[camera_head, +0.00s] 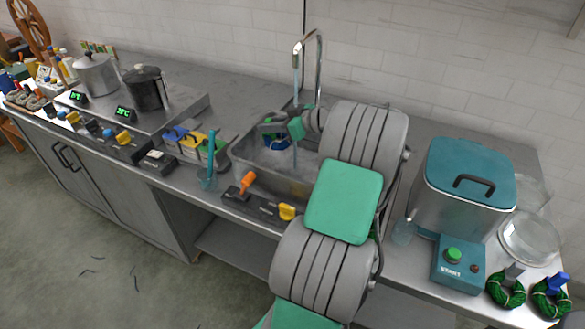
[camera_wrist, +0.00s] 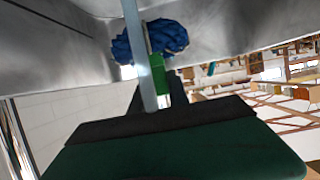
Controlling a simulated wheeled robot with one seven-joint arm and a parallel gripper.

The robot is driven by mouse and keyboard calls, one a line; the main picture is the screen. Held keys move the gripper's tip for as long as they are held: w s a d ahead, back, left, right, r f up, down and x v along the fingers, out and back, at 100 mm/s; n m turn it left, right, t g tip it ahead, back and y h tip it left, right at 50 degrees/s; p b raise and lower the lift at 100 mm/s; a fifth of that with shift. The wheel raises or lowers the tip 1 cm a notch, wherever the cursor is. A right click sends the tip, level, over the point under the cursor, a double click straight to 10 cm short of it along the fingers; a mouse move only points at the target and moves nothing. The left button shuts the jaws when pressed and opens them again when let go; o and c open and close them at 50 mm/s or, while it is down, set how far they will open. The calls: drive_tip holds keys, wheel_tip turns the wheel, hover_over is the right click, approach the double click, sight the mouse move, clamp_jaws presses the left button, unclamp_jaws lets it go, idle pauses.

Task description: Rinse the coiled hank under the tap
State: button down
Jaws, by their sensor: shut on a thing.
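The coiled hank (camera_wrist: 170,37) is blue, with a green tag (camera_wrist: 159,75). In the head view the hank (camera_head: 281,144) hangs low over the sink (camera_head: 262,173), its upper part partly hidden by my gripper (camera_head: 271,127). In the wrist view my gripper (camera_wrist: 162,92) is shut on the green tag, with the hank beyond the fingertips. The tap (camera_head: 318,66) arches over the sink, and a stream of water (camera_head: 295,85) falls from its spout. In the wrist view the stream (camera_wrist: 146,75) crosses in front of the hank; whether it touches the wool is unclear.
An orange lever (camera_head: 247,182) and a yellow lever (camera_head: 287,211) sit at the sink's front edge. Right are a teal-lidded machine (camera_head: 460,185) and green hanks (camera_head: 505,290). My arm covers the sink's right side.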

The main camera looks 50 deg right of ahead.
drive_tip(key=shift+w+a, duration=0.25)
drive_tip(key=shift+w, duration=0.7)
drive_tip(key=shift+r+p, duration=0.45)
drive_tip(key=shift+r, duration=0.55)
drive_tip(key=shift+r, duration=0.1)
drive_tip(key=shift+r+p, duration=1.75)
drive_tip(key=shift+r, duration=1.15)
